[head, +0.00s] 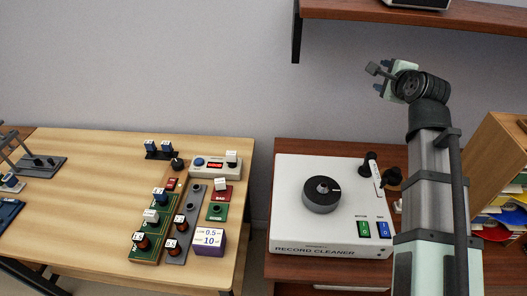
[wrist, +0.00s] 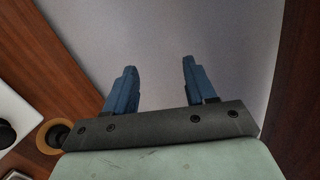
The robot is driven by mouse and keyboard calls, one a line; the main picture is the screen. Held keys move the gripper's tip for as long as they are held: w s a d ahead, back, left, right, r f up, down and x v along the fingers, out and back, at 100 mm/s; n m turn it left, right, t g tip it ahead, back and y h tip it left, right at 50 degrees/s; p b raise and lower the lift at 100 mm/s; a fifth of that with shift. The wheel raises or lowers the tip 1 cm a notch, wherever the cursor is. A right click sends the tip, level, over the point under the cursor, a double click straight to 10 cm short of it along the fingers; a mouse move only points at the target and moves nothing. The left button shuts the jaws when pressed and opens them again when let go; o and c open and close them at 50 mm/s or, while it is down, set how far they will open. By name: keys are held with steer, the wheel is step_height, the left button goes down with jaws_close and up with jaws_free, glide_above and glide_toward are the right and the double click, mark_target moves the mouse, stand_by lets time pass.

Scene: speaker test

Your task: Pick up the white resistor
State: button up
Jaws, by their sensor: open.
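Several small white-topped parts stand on the test boards at the right of the light wood table. A white part (head: 151,216) sits on the green board (head: 146,256), among blue and dark orange ones. Other white parts stand on the white meter box (head: 232,157) and on the red pad (head: 221,185). At this size I cannot tell which is the white resistor. My gripper (head: 379,78) is raised high at the right, far from these parts, over the record cleaner's side. Its two blue fingers are apart and empty in the wrist view (wrist: 160,66).
The white record cleaner (head: 290,205) with a black knob stands on a dark wood cabinet. A wooden shelf (head: 400,14) hangs above, near my gripper. A paper sorter (head: 505,170) stands at the far right. A gap separates table and cabinet. The table's middle is clear.

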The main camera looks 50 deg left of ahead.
steer(key=s+a+f+n+g, duration=0.1)
steer(key=s+a+f+g, duration=0.2)
steer(key=s+a+f, duration=0.35)
steer(key=g+h, duration=0.8)
steer(key=g, duration=0.2)
glide_toward(232, 153)
steer(key=x, duration=0.5)
steer(key=shift+f, duration=0.15)
steer(key=shift+x, duration=2.65)
steer(key=shift+c, duration=0.4)
